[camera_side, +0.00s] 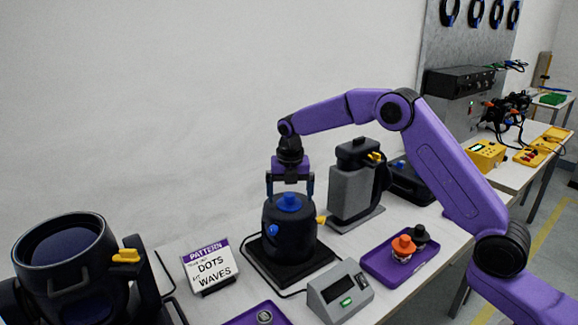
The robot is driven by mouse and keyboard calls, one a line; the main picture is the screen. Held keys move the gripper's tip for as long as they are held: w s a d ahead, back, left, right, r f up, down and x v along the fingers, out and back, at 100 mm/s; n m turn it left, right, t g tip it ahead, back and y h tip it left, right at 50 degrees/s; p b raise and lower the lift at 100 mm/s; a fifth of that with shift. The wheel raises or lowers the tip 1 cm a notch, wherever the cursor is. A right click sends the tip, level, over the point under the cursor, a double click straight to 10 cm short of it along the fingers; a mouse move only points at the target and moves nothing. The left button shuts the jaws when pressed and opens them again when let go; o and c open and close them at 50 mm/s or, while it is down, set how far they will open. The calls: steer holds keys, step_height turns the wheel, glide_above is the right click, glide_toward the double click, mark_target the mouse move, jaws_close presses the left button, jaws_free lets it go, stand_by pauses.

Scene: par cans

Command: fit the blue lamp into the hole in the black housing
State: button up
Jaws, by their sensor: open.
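The black housing (288,236) stands upright on a dark square base, with a yellow knob on its right side and a blue knob on its left. The blue lamp (289,203) is at the top middle of the housing, with its blue cap showing above the rim. Its lower part is hidden, so I cannot tell how deep it sits in the hole. My gripper (290,192) points straight down over the housing. Its fingers are open, one on each side of the lamp, and look apart from the cap.
A purple tray (374,263) at right holds an orange-topped lamp (403,245) and a dark lamp (419,237). A grey device (349,190) stands behind, a display box (341,295) in front. A pattern sign (211,267) and large black can (60,262) are left.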

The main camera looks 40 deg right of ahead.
steer(key=shift+s+a+r, duration=0.75)
steer(key=shift+s+r, duration=0.05)
steer(key=shift+r, duration=7.45)
steer(key=s+a+f+m, duration=0.2)
steer(key=s+a+m, duration=0.15)
steer(key=s, duration=0.75)
steer(key=s+a+f+m, duration=0.1)
steer(key=s+a+m, duration=0.3)
steer(key=s, duration=0.6)
steer(key=s+d+f+m, duration=0.2)
steer(key=s+d+m, duration=0.1)
steer(key=s, duration=0.4)
steer(key=s+d+f+m, duration=0.3)
steer(key=s, duration=0.5)
steer(key=s+d+f+m+g+y, duration=0.1)
steer(key=s+d+f+m, duration=0.2)
steer(key=s, duration=0.5)
steer(key=shift+d+f, duration=0.2)
steer(key=shift+d, duration=0.1)
steer(key=shift+w, duration=0.1)
